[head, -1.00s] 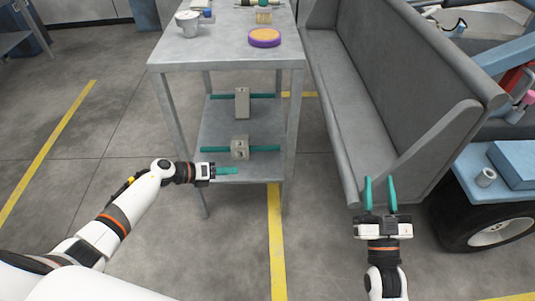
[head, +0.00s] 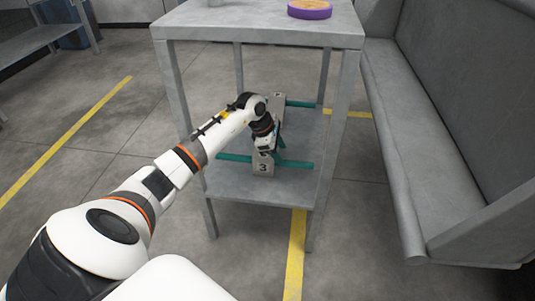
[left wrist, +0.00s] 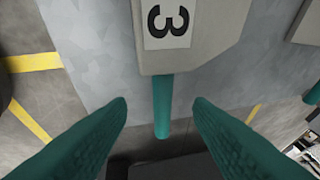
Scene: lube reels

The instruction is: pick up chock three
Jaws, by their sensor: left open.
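Chock three (head: 263,165) is a grey block with a "3" label and a teal bar sticking out on both sides. It sits on the lower shelf of the metal table. In the left wrist view, chock three (left wrist: 190,55) is at the top, and its teal bar (left wrist: 161,105) points down between my fingers. My left gripper (left wrist: 160,108) is open, with a teal finger on either side of the bar's free end and gaps on both sides. In the head view, my left gripper (head: 272,150) is at the chock, partly hidden by my arm. My right gripper is out of view.
A second chock (head: 279,104) with a teal bar stands behind on the same shelf (head: 240,188). The table top (head: 260,28) is above, with legs at the corners and a purple-rimmed disc (head: 310,12) on it. A grey bench (head: 415,130) stands to the right.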

